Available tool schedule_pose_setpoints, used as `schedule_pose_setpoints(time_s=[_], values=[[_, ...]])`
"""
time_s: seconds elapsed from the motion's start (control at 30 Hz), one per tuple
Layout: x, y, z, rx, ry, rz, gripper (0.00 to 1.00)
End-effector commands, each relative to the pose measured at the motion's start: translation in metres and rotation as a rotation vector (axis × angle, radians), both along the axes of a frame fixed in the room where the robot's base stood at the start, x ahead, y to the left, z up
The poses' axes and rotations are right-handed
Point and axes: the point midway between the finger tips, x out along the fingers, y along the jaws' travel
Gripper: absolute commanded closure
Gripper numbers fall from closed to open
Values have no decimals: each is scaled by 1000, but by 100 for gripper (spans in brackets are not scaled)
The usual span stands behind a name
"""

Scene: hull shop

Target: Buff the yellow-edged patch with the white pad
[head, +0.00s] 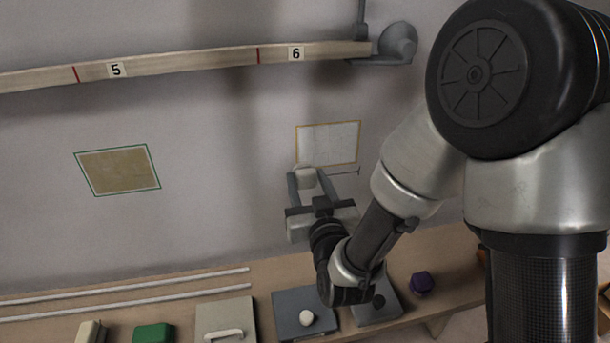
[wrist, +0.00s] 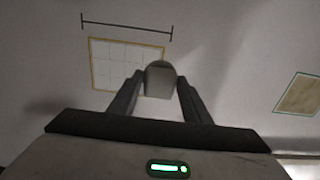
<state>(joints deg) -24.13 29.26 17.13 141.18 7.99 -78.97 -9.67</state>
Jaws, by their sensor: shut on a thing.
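The yellow-edged patch (head: 328,143) is a pale rectangle on the grey wall, under the 6 end of the rail. It also shows in the wrist view (wrist: 108,64), with faint grid lines across it. My gripper (head: 307,181) is shut on a whitish block, which looks like the white pad (head: 305,174). In the wrist view the pad (wrist: 159,80) sits between the fingertips and overlaps the patch's lower right corner. I cannot tell whether the pad touches the wall. The gripper covers part of the patch's lower left edge in the head view.
A green-edged tan patch (head: 118,170) is on the wall to the left. A wooden rail (head: 190,63) crosses above. The bench (head: 270,272) below holds a green block (head: 153,334), a handled panel (head: 226,316), two grey plates with knobs and a purple object (head: 421,283).

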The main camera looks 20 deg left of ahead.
Motion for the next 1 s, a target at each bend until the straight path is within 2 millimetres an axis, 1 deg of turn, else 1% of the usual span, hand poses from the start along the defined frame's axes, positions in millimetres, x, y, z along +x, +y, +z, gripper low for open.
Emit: schedule_pose_setpoints(time_s=[0.3,0.47,0.53,1.0], values=[[-2,-1,0,0,0,0,76],[-14,-8,0,0,1,1,76],[-20,-12,4,0,2,1,76],[-33,-20,4,-1,3,1,76]])
